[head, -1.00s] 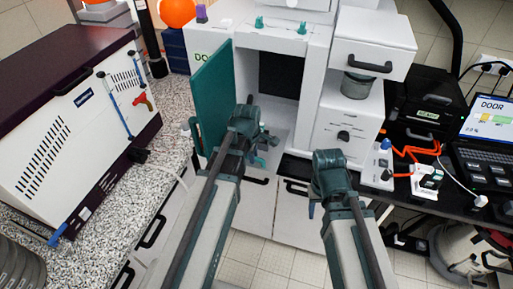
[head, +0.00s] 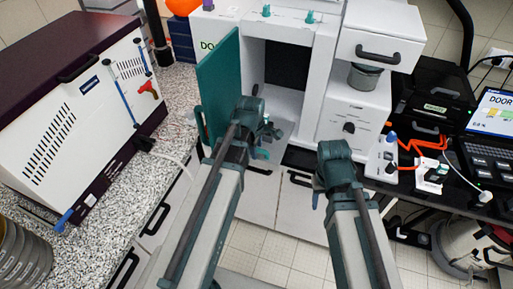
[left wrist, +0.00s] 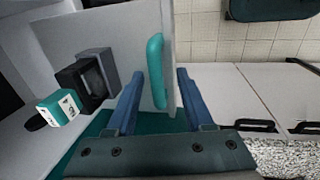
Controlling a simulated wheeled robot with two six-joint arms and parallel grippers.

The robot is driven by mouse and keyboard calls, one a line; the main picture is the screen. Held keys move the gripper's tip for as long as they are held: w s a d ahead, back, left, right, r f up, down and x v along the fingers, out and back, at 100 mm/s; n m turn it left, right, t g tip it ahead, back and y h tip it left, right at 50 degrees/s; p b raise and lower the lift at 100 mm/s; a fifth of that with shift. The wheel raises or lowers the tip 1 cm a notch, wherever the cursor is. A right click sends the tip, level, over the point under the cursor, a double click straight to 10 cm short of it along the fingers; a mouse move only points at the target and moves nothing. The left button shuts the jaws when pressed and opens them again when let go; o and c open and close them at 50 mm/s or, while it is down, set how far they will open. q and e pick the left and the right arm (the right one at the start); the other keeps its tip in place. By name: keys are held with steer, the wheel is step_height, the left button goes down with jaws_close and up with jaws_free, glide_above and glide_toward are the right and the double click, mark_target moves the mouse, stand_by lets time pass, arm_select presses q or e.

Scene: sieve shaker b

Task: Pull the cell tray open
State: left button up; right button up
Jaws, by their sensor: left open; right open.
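The cell tray is the pale grey plate (left wrist: 135,30) in the left wrist view, with a rounded teal handle (left wrist: 156,72) at its edge. My left gripper (left wrist: 160,85) is open, with one blue finger on each side of the handle; I cannot tell whether either touches it. In the head view my left gripper (head: 268,135) is in front of the white machine's open chamber, and its arm hides part of the tray area. My right gripper (head: 318,195) is open and empty, pointing down in front of the machine's right side.
The teal door (head: 218,85) stands open left of the chamber. A drawer with a black handle (head: 378,56) juts out at upper right. A black block (left wrist: 82,82) and a teal-and-white box (left wrist: 60,107) sit beyond the handle. A speckled counter (head: 110,190) lies left.

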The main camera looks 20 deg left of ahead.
arm_select(q)
steer(key=shift+r, duration=0.1)
step_height(320, 180, up, 13)
steer(key=s+p, duration=0.2)
steer(key=p, duration=1.1)
steer(key=shift+s+r, duration=0.2)
steer(key=shift+s, duration=0.15)
steer(key=s+d+f+m+b, duration=0.3)
steer(key=d+f+m+b, duration=0.1)
steer(key=f+m+b, duration=0.2)
steer(key=s+d+f+m+g+b, duration=0.1)
steer(key=s+d+f+m+b, duration=0.3)
steer(key=m, duration=0.4)
steer(key=s+d+f+m+g+y+b, duration=0.1)
steer(key=s+d+f+m+b, duration=0.3)
steer(key=f+m+b, duration=0.3)
step_height(320, 180, down, 2)
steer(key=shift+s+d+b, duration=0.15)
steer(key=shift+d+b, duration=0.45)
steer(key=shift+d, duration=0.1)
